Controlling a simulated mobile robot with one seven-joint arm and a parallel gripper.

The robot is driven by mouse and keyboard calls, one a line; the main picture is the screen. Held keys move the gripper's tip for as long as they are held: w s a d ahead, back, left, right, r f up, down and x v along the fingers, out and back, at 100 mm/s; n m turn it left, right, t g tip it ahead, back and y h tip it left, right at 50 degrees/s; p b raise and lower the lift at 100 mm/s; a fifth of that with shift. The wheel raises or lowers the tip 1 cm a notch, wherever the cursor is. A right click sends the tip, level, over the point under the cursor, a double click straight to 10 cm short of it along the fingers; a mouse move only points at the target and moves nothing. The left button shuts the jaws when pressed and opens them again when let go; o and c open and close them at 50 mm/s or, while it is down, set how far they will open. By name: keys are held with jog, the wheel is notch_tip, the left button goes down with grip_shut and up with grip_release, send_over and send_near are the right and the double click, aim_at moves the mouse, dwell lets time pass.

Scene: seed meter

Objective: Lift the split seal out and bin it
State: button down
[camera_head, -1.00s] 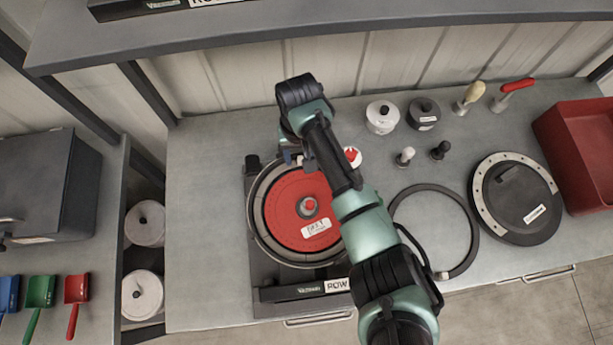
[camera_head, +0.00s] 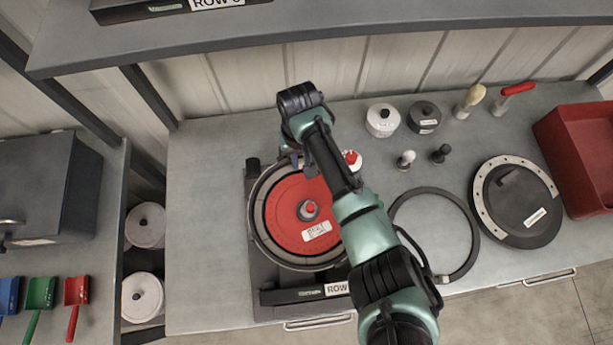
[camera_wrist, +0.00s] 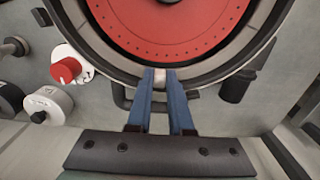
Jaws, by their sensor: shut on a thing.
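The seed meter housing (camera_head: 262,275) sits on the bench with a red disc (camera_head: 283,215) in it. A grey ring, seemingly the split seal (camera_head: 259,222), runs around the disc; I cannot make out the split. My gripper (camera_wrist: 160,74) is at the ring's far edge in the head view, mostly hidden there by my wrist. In the wrist view its blue fingers are closed on a small pale piece at the ring's edge, which appears to be part of the seal. The ring still looks seated around the disc.
A red bin (camera_head: 580,150) stands at the bench's right end. A loose black ring (camera_head: 397,222) and a dark round cover (camera_head: 515,200) lie right of the meter. The bench left of the meter is clear.

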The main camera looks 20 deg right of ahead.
notch_tip(320, 180, up, 6)
jog(key=shift+w+r+b, duration=0.1)
jog(key=shift+r+b, duration=0.15)
jog(key=shift+b, duration=0.6)
jog(key=s+a, duration=0.1)
jog(key=s, duration=0.8)
jog(key=s+a, duration=0.2)
jog(key=s, duration=0.6)
jog(key=shift+s+a+r, duration=0.25)
jog(key=shift+s+a, duration=0.05)
jog(key=shift+s, duration=0.1)
jog(key=shift+r, duration=0.1)
notch_tip(320, 180, up, 7)
jog(key=p, duration=0.8)
